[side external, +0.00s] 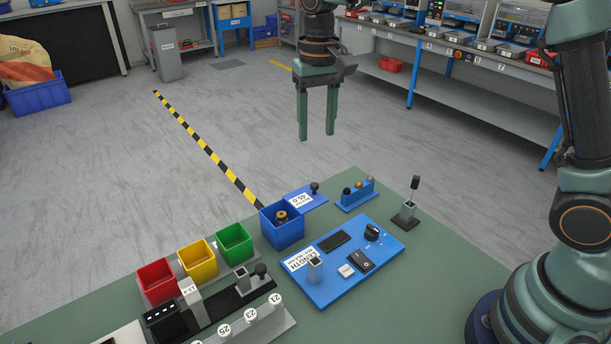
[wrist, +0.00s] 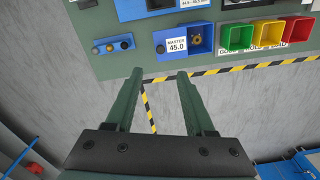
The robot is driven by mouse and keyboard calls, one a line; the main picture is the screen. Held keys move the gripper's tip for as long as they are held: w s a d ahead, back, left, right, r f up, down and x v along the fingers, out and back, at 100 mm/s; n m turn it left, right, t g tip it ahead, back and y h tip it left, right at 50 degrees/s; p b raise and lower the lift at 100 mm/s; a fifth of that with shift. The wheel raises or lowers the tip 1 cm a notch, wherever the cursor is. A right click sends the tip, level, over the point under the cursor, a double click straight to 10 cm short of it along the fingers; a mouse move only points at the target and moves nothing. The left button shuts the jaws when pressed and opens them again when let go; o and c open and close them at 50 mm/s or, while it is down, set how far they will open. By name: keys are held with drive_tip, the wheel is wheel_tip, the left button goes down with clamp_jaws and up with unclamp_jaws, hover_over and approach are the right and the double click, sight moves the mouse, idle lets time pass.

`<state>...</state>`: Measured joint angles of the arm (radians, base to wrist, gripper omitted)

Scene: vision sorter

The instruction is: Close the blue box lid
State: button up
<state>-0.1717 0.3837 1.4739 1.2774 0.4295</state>
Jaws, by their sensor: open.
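The small blue box (side external: 291,236) stands near the back edge of the green bench top, with a brass-coloured part (side external: 282,216) inside. Its blue lid (side external: 320,198) is open and lies folded out beside the box; it bears a white label reading 45.0 and a dark knob (side external: 314,187). In the wrist view the box (wrist: 208,37) and the lid (wrist: 172,55) show at the top, the lid left of the box. My gripper (side external: 317,136) is open and empty, high above and apart from the lid. Its fingers (wrist: 160,74) point toward the lid in the wrist view.
Green (side external: 235,245), yellow (side external: 198,262) and red (side external: 157,282) bins stand left of the box. A blue control panel (side external: 335,280) lies in front of it. A blue rack with small knobs (side external: 356,197) and a black stand (side external: 406,215) are to the right.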

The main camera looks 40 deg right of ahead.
sight(314, 184)
wheel_tip(314, 184, down, 12)
drive_tip(key=shift+w+f, duration=0.1)
drive_tip(key=shift+f, duration=0.05)
idle(0.4)
clamp_jaws()
drive_tip(key=shift+a, duration=0.1)
idle(1.3)
